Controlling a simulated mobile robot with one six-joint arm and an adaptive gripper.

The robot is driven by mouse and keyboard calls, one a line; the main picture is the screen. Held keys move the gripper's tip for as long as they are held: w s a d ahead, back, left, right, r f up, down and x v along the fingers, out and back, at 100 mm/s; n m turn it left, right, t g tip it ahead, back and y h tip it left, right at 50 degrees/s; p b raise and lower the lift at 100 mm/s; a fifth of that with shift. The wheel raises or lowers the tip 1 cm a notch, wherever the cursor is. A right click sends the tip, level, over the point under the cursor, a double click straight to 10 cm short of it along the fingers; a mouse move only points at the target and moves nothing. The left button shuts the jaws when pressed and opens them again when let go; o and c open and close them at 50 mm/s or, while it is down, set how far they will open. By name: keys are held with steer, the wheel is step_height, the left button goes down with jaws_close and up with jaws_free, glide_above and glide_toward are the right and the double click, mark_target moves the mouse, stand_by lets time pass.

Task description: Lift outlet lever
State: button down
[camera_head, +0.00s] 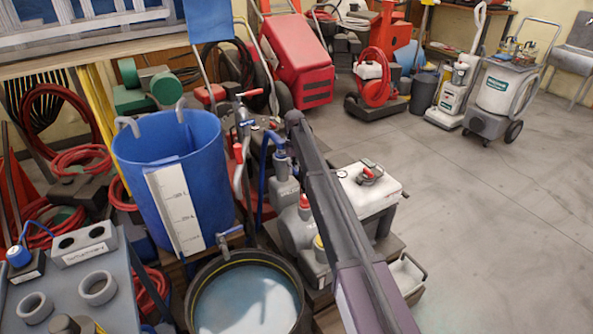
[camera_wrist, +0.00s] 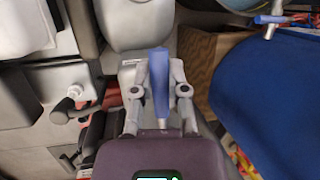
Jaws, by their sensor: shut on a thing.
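A blue lever (camera_wrist: 159,78) stands between the two grey fingers of my gripper (camera_wrist: 157,88) in the wrist view. The gripper is shut on it. In the head view a blue lever (camera_head: 279,143) tops a grey container (camera_head: 285,190), beside my dark arm; my gripper is mostly hidden there. A second blue lever sits on a tap (camera_head: 230,234) low by the blue tub (camera_head: 205,150), over the black bucket (camera_head: 186,305). That tap also shows at the wrist view's top right (camera_wrist: 272,20). I cannot tell from the pictures which lever is named outlet.
The blue tub fills the right of the wrist view (camera_wrist: 270,100). A white canister (camera_head: 365,190) stands right of my arm. A grey bench (camera_head: 110,285) with rings is at lower left. Red hoses (camera_head: 85,160) lie behind it. The floor (camera_head: 500,220) at right is clear.

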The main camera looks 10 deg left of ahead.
steer(key=shift+w+d, duration=0.15)
steer(key=shift+d, duration=0.1)
steer(key=c, duration=0.6)
jaws_free()
steer(key=shift+c, duration=0.2)
steer(key=shift+a, duration=0.2)
